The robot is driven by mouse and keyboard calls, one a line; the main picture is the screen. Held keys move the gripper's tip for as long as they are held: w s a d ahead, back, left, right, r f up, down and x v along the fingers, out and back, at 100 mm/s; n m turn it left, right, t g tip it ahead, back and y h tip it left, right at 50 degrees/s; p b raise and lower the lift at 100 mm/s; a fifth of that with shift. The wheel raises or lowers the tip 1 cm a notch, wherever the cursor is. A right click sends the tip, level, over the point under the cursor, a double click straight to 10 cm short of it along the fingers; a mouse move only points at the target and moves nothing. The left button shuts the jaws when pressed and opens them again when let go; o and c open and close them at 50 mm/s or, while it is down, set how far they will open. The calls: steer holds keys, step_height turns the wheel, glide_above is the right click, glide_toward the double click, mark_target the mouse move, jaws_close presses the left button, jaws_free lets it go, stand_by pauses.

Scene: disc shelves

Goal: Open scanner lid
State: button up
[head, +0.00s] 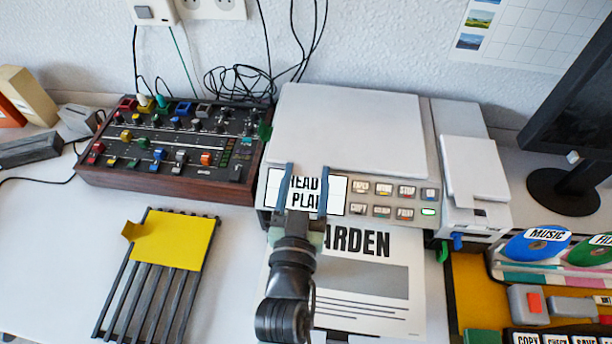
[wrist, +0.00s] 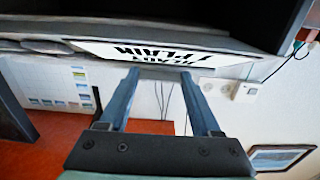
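The scanner has a large light-grey lid (head: 345,130) that lies flat and looks shut in the head view. Its front panel carries a display (head: 336,194) with black lettering, partly hidden by my gripper, and several small buttons (head: 381,190). My gripper (head: 306,168) is in front of the panel, its two blue-grey fingers apart with nothing seen between them. In the wrist view my gripper (wrist: 160,72) is also open, its fingertips close to the panel's edge by the upside-down display (wrist: 165,53). I cannot tell whether they touch it.
A printed sheet (head: 375,285) lies in front of the scanner, partly behind my arm. A mixer (head: 165,175) stands left, a black rack with a yellow sheet (head: 172,238) front left. A smaller white device (head: 475,170) and disc holder (head: 505,270) stand right.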

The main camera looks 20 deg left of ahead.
jaws_close()
steer(key=shift+r, duration=0.15)
